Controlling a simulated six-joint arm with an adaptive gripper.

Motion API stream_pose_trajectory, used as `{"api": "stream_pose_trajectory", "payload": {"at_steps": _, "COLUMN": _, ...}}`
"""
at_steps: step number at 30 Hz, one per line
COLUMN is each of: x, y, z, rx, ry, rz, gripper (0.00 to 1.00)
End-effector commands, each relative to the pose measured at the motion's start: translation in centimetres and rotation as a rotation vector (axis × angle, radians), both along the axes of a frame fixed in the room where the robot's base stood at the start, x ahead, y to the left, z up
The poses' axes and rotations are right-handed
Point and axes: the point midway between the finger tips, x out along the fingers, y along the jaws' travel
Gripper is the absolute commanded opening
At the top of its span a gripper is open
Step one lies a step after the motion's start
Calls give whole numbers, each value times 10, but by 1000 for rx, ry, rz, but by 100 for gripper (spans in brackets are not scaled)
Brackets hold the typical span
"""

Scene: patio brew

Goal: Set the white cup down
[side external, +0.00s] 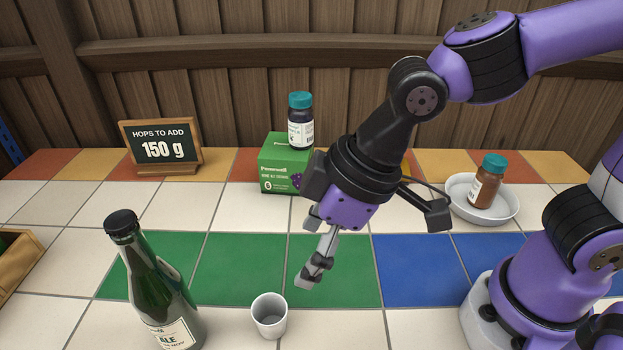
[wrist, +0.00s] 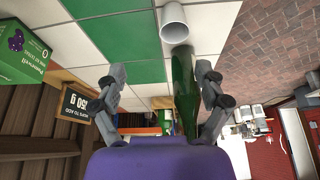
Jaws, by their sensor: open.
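The white cup (side external: 269,316) stands upright on the white tiles near the front edge of the side view, just in front of the green tiles. In the wrist view the cup (wrist: 173,24) shows at the top centre, beyond the fingertips. My gripper (side external: 308,278) is above the green tiles, to the right of and behind the cup, apart from it. In the wrist view my gripper (wrist: 160,80) has its two fingers spread wide. It is open, and nothing is held between the fingers.
A green ale bottle (side external: 158,285) stands left of the cup. Behind are a hops sign (side external: 160,147) and a green box (side external: 284,165) with a dark jar (side external: 300,121) on it. A brown jar (side external: 487,182) sits in a white dish (side external: 463,205). The green and blue tiles look clear.

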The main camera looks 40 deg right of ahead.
Motion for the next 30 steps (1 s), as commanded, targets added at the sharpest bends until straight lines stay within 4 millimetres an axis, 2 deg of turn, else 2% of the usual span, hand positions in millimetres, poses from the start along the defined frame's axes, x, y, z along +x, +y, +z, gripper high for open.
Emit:
{"api": "stream_pose_trajectory", "payload": {"at_steps": 3, "x": 12, "y": -61, "z": 20, "rx": 19, "ry": -30, "rz": -214, "gripper": 83}}
{"api": "stream_pose_trajectory", "payload": {"at_steps": 6, "x": 8, "y": -114, "z": 33, "rx": 28, "ry": -53, "rz": -414, "gripper": 83}}
{"api": "stream_pose_trajectory", "payload": {"at_steps": 9, "x": -4, "y": -154, "z": 39, "rx": 33, "ry": -73, "rz": -577, "gripper": 83}}
{"api": "stream_pose_trajectory", "payload": {"at_steps": 12, "x": -14, "y": -175, "z": 41, "rx": 34, "ry": -84, "rz": -676, "gripper": 83}}
{"api": "stream_pose_trajectory", "payload": {"at_steps": 16, "x": -19, "y": -183, "z": 41, "rx": 34, "ry": -86, "rz": -714, "gripper": 83}}
{"api": "stream_pose_trajectory", "payload": {"at_steps": 30, "x": -18, "y": -182, "z": 41, "rx": 33, "ry": -85, "rz": -710, "gripper": 83}}
